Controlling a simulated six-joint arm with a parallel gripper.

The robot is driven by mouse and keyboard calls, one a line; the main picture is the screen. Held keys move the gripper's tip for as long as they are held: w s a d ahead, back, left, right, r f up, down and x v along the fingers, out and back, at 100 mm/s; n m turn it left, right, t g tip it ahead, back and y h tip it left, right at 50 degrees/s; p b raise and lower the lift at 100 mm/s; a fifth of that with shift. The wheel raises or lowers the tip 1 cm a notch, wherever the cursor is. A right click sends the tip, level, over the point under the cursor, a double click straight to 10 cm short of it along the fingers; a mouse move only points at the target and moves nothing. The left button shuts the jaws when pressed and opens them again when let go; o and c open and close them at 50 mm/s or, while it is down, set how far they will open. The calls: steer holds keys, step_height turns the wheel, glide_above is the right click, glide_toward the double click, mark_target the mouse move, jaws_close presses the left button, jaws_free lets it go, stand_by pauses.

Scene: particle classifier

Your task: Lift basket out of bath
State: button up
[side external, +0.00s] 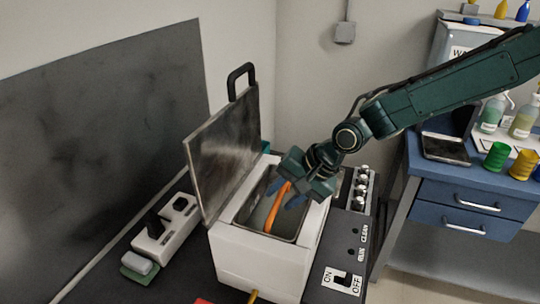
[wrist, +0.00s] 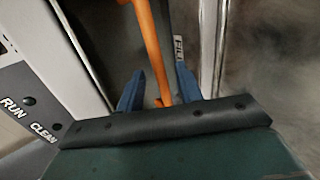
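The bath (side external: 262,262) is a white box with a dark basin, its metal lid (side external: 225,150) raised on the left. An orange handle (side external: 275,212), apparently the basket's, stands inside the basin; the basket's body cannot be made out. My gripper (side external: 285,193) points down into the bath opening, its blue fingers on either side of the handle. In the wrist view, the orange handle (wrist: 146,40) runs between the two blue fingers of my gripper (wrist: 158,92). Gaps show between fingers and handle, so the gripper is open around it.
A control panel (side external: 345,255) with an ON/OFF switch lies right of the bath. A white device (side external: 165,228) with a dark switch is left of it. A blue drawer cabinet (side external: 470,200) with bottles and coloured spools stands at right.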

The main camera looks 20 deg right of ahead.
steer(key=shift+x, duration=1.15)
steer(key=shift+c, duration=0.5)
jaws_close()
